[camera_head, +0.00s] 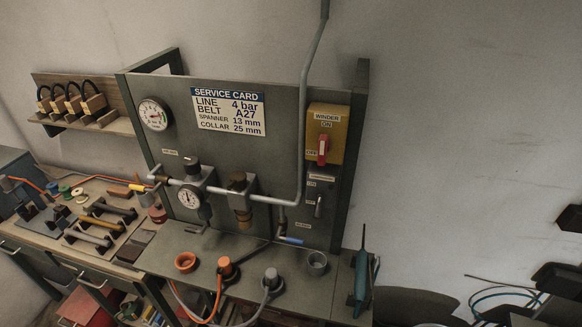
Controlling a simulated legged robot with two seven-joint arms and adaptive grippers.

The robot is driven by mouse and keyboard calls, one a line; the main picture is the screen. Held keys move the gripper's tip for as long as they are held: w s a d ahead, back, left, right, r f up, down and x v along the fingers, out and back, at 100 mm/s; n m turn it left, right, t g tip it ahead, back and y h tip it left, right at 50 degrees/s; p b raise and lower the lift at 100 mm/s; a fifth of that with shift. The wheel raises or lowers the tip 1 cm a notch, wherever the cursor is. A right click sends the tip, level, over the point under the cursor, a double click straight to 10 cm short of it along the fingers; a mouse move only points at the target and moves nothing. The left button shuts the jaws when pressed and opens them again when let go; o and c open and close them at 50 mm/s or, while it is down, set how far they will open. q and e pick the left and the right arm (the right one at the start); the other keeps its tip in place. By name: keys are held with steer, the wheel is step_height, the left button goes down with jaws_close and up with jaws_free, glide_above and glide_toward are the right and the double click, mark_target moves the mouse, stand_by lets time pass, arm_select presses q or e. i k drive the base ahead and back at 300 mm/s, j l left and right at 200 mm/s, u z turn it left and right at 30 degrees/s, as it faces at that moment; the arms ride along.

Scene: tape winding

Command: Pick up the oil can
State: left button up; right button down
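No object is clearly recognisable as an oil can. A small red container (157,214) stands at the back of the bench, left of the gauge panel; it is partly shaded and could be the can, but I cannot tell. A slim teal tool with a pointed top (361,274) stands upright at the bench's right end. Dark parts at the right picture edge (558,280) look like part of my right arm or gripper; they are cut off, well apart from the bench, and their finger opening is unclear. My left gripper is not in view.
The panel (270,150) carries gauges, pipes and a yellow winder switch box (327,132). An orange cup (186,262), a grey cup (317,263) and two plugs with hoses sit on the bench front. Handled tools (100,225) lie at left. A shelf (70,122) holds several padlock-like blocks.

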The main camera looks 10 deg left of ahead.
mark_target(132, 312)
steer(key=k+j+z, duration=0.1)
steer(key=j, duration=0.35)
steer(key=k+j+z, duration=0.1)
steer(key=j, duration=0.3)
steer(key=k+j+z, duration=0.1)
steer(key=j, duration=0.35)
steer(key=k+j, duration=0.25)
steer(key=j, duration=0.15)
steer(key=k+j+z, duration=0.15)
steer(key=j, duration=0.25)
steer(key=k+j+z, duration=0.1)
steer(key=j, duration=0.3)
steer(key=k+j+z, duration=0.1)
steer(key=k+j, duration=0.2)
steer(key=u, duration=1.45)
